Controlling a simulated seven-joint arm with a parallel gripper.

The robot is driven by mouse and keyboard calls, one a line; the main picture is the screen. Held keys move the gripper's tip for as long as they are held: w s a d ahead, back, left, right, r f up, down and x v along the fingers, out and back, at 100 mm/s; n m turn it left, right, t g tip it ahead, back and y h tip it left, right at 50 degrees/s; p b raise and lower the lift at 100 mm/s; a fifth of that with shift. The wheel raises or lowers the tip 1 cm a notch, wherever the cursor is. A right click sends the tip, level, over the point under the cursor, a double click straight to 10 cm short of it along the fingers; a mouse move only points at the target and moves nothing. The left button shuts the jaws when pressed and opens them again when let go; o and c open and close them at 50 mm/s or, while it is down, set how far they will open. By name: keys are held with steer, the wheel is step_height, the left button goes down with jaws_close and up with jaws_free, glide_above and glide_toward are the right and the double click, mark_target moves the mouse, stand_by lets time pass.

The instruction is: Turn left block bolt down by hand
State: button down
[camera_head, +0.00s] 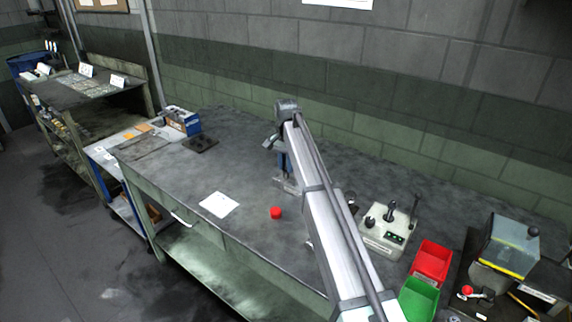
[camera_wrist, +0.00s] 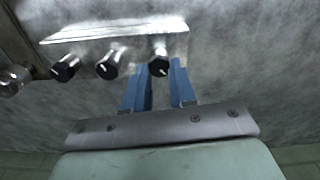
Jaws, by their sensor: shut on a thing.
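In the wrist view a pale metal block (camera_wrist: 90,36) carries three bolts with black heads along its near edge: one at the picture's left (camera_wrist: 66,68), one in the middle (camera_wrist: 109,66) and one at the right (camera_wrist: 159,66). My gripper (camera_wrist: 162,72) has its blue fingers on either side of the right-hand bolt's head and is shut on it. In the head view my gripper (camera_head: 283,160) points down over the workbench, at a grey fixture (camera_head: 287,187) that my arm partly hides. The bolts cannot be made out there.
A control box with levers (camera_head: 388,230), a red bin (camera_head: 432,262) and a green bin (camera_head: 418,298) stand at the right. A separate metal knob (camera_wrist: 14,80) shows in the wrist view.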

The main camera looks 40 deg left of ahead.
steer(key=m, duration=0.4)
steer(key=shift+r, duration=0.1)
steer(key=shift+m, duration=1.8)
steer(key=c, duration=0.9)
jaws_free()
steer(key=shift+d, duration=0.1)
step_height(320, 180, up, 14)
steer(key=shift+f, duration=0.15)
